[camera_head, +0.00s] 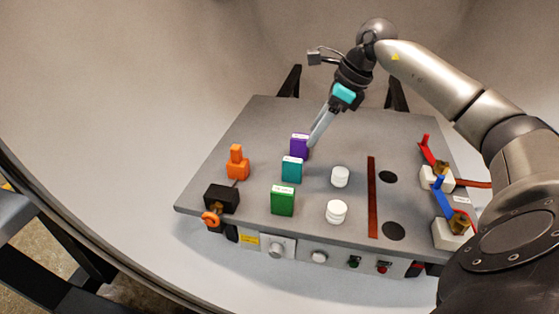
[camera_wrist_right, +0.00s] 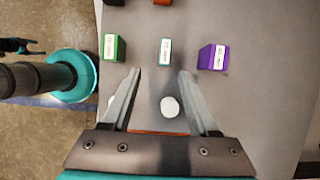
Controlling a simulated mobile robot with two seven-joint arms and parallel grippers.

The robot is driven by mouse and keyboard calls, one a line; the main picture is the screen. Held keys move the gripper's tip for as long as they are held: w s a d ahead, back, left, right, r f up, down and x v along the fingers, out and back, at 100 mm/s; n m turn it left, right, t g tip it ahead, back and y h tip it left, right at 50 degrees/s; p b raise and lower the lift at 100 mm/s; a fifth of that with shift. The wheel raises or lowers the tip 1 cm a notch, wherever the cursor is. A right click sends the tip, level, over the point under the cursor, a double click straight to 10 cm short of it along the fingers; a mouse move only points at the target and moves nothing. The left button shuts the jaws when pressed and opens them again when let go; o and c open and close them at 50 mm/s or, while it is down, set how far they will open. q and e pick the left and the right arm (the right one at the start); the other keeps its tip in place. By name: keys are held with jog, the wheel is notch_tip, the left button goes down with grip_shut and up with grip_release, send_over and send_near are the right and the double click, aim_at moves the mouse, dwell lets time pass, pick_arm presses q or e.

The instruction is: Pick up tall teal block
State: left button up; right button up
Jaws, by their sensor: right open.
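The teal block (camera_head: 291,171) stands upright on the grey board between a purple block (camera_head: 299,145) and a green block (camera_head: 283,202). In the right wrist view the teal block (camera_wrist_right: 165,52) has a white label on top and lies just beyond the gap between the fingertips. My right gripper (camera_head: 311,142) is open and empty, above the board near the purple block. It also shows in the wrist view (camera_wrist_right: 160,72), its fingers spread and apart from the teal block. My left gripper does not show.
On the grey board (camera_head: 250,125) stand an orange piece (camera_head: 237,162), a black box (camera_head: 221,198) and two white round pieces (camera_head: 340,177) (camera_head: 336,212). A red-brown strip (camera_head: 372,197) and red and blue levers (camera_head: 441,196) are at the right. The curved chamber wall surrounds the board.

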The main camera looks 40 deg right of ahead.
aim_at(299, 162)
jog(key=x, duration=0.4)
jog(key=b+x, duration=0.1)
jog(key=x, duration=0.1)
jog(key=shift+s+d+f, duration=0.2)
jog(key=shift+d, duration=0.1)
jog(key=x, duration=0.2)
jog(key=shift+w+f, duration=0.1)
jog(key=shift+f, duration=0.2)
jog(key=shift+w+a+f, duration=0.15)
jog(key=shift+w+f, duration=0.05)
jog(key=shift+f, duration=0.2)
jog(key=shift+w+f+b, duration=0.1)
jog(key=shift+f+b, duration=0.2)
jog(key=x, duration=0.4)
jog(key=shift+w+f+b, duration=0.15)
jog(key=shift+w+b, duration=0.15)
jog(key=shift+b, duration=0.1)
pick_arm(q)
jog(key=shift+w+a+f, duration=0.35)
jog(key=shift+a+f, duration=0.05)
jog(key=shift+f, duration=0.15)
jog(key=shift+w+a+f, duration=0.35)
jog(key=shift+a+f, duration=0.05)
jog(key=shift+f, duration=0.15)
pick_arm(e)
jog(key=shift+c, duration=0.3)
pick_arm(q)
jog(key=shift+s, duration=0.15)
pick_arm(e)
grip_shut()
